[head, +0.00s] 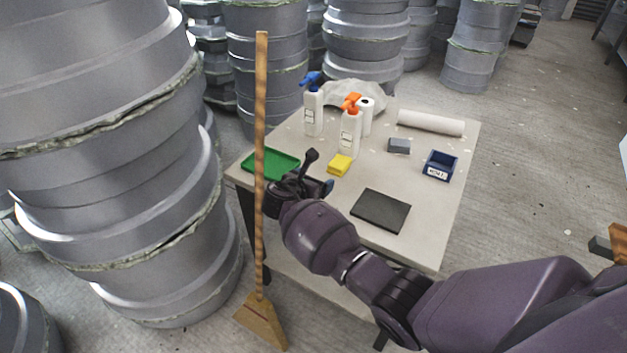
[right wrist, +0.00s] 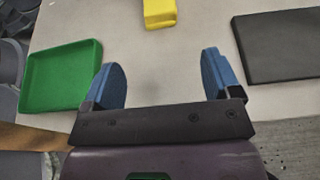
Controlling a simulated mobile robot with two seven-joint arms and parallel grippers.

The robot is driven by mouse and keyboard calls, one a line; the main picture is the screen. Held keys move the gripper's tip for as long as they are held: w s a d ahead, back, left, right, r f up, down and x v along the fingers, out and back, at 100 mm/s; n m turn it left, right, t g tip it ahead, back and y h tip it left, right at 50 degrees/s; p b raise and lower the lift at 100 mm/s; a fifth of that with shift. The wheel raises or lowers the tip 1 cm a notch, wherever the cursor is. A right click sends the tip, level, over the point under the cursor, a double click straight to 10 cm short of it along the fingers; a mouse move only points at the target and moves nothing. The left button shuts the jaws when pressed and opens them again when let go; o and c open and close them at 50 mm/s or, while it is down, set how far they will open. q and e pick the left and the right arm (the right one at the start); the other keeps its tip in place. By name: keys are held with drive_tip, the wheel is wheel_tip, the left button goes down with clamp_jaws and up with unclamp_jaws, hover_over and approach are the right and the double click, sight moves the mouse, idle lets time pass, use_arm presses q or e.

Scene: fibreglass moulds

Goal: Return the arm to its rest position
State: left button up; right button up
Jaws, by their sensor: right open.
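My right arm reaches in from the right in the head view. Its gripper (head: 322,172) is over the front left part of the table (head: 330,211). In the right wrist view the two blue fingers of my right gripper (right wrist: 168,78) stand wide apart with nothing between them. A green tray (head: 270,162) lies to the left of the gripper. A yellow sponge (head: 340,165) lies just beyond it. A dark flat slab (head: 380,210) lies to its right. My left gripper does not show.
A broom (head: 261,200) stands upright at the table's left edge, close to my right gripper. Stacked grey moulds (head: 110,150) crowd the left.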

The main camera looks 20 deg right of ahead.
drive_tip(key=shift+w+a+m, duration=0.15)
drive_tip(key=shift+m, duration=0.45)
drive_tip(key=w+a+m+y, duration=0.1)
drive_tip(key=a+m+t+y, duration=0.1)
drive_tip(key=shift+w+a+r+m+t, duration=0.15)
drive_tip(key=shift+w+r+m+t, duration=0.15)
drive_tip(key=shift+w+r+m, duration=0.1)
drive_tip(key=w+a+r+m+t+y, duration=0.2)
drive_tip(key=a+r+m+y, duration=0.1)
drive_tip(key=m, duration=0.1)
drive_tip(key=s+a+m+t+y, duration=0.2)
drive_tip(key=s+m+y, duration=0.3)
drive_tip(key=s+m, duration=0.25)
drive_tip(key=s+d+f+m+g, duration=0.1)
drive_tip(key=s+d+f+m, duration=0.2)
drive_tip(key=s, duration=0.8)
drive_tip(key=s+d+f+m+g, duration=0.1)
drive_tip(key=s+d+f+m, duration=0.2)
drive_tip(key=s, duration=0.9)
drive_tip(key=s+d+f+m, duration=0.3)
drive_tip(key=s+f, duration=0.3)
drive_tip(key=s, duration=0.5)
drive_tip(key=shift+s+d+f+g+y, duration=0.15)
drive_tip(key=shift+d+g+y, duration=0.2)
drive_tip(key=shift+d, duration=0.55)
